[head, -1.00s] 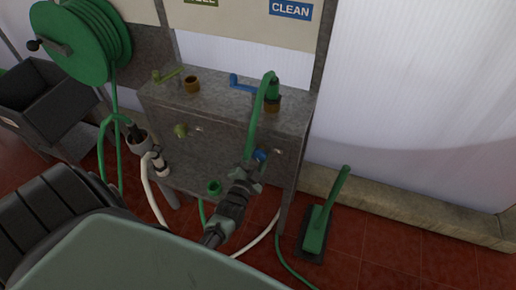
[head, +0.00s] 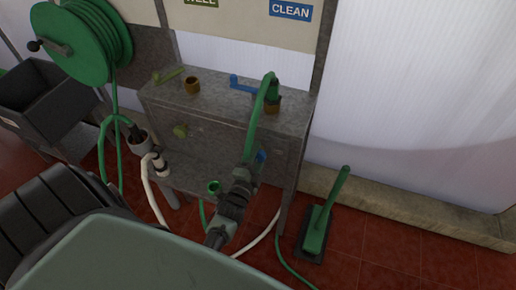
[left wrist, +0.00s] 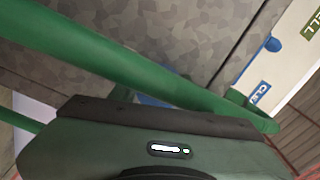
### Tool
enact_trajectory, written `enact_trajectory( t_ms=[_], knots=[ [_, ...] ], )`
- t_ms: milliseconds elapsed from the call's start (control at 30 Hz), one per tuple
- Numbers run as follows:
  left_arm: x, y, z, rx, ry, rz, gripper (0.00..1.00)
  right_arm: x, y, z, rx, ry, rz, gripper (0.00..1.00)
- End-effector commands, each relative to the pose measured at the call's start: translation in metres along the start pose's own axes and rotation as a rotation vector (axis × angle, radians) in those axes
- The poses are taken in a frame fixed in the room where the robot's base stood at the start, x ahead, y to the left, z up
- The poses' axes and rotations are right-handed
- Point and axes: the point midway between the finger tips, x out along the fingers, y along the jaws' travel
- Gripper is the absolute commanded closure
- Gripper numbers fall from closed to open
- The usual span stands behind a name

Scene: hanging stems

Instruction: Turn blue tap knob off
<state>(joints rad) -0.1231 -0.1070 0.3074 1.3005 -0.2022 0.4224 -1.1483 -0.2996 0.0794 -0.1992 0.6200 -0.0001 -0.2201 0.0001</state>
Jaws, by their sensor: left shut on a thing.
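The blue tap knob (head: 262,157) is on the front of the grey metal cabinet (head: 225,115), below its right end. My left gripper (head: 252,168) is at this knob and shut on it; the fingers partly hide it. In the left wrist view, my gripper body fills the bottom, and a bit of blue (left wrist: 154,100) shows behind a green hose (left wrist: 110,68). The fingertips are hidden there. My right gripper is not in view.
The green hose (head: 256,118) hangs over the cabinet front, close by my left gripper. A blue lever (head: 240,84) lies on the cabinet top. A green brush (head: 318,228) stands on the floor at right. A hose reel (head: 85,40) is at upper left.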

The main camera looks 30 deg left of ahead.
Motion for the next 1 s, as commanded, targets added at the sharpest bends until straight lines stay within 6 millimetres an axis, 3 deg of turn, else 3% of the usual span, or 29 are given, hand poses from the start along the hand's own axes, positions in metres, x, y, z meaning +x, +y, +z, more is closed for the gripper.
enact_trajectory(
  t_ms=[267,300,367,733,1000],
  knots=[
    [-0.001,0.003,0.0,0.005,-0.001,0.007,0.93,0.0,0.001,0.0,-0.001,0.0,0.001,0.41],
    [-0.001,0.003,0.0,0.005,-0.001,0.007,0.47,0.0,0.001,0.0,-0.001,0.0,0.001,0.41],
    [-0.001,0.003,0.001,0.005,-0.001,0.007,0.31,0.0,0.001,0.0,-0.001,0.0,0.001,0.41],
    [-0.004,0.001,0.0,0.003,0.0,0.003,0.31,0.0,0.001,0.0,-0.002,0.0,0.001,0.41],
    [-0.046,0.003,0.001,0.004,-0.001,0.006,0.31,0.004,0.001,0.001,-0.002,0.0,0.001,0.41]
  ],
)
